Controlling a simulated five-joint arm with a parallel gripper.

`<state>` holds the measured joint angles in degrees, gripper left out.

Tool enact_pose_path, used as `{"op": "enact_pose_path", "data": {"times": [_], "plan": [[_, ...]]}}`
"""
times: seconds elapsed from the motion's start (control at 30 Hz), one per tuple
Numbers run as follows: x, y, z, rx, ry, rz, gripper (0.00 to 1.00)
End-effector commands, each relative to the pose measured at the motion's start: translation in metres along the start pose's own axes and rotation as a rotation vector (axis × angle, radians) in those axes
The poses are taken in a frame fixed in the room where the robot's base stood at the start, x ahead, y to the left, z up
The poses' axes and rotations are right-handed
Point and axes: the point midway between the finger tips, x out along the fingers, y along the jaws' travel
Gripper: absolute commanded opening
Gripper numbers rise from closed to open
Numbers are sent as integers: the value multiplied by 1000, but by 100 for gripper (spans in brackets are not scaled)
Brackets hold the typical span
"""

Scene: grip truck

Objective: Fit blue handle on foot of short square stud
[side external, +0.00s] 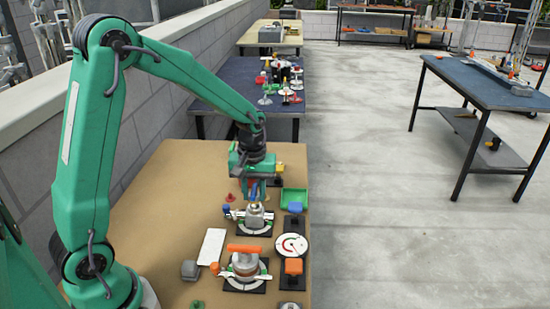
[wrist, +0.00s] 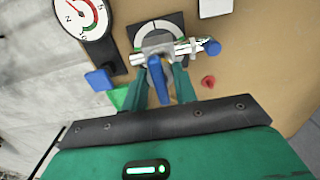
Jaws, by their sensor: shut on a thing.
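The blue handle (wrist: 157,80) is between the two green fingers of my gripper (wrist: 159,88) in the wrist view. It also shows in the side view as a small blue strip (side external: 254,190) under my gripper (side external: 256,187). My gripper is shut on it, just above a grey valve body (side external: 255,217) on a black base with a white scale plate. In the wrist view the handle's far end overlaps the middle of this valve (wrist: 154,41). The short square stud cannot be made out; the handle and fingers cover that spot. I cannot tell whether handle and stud touch.
A second valve with an orange handle (side external: 244,248) stands nearer the camera. A dial gauge (side external: 291,246), a blue-topped block (side external: 295,207), a green tray (side external: 294,196) and an orange-topped block (side external: 293,266) line the right edge. A white plate (side external: 212,246) lies left.

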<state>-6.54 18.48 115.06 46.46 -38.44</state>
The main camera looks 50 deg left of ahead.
Motion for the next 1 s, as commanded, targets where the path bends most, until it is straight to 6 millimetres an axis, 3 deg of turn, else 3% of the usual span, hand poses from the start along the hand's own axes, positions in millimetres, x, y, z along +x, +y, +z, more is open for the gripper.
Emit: {"op": "enact_pose_path", "data": {"times": [1.0], "plan": [[9, 0, 0, 0, 0, 0, 0]]}}
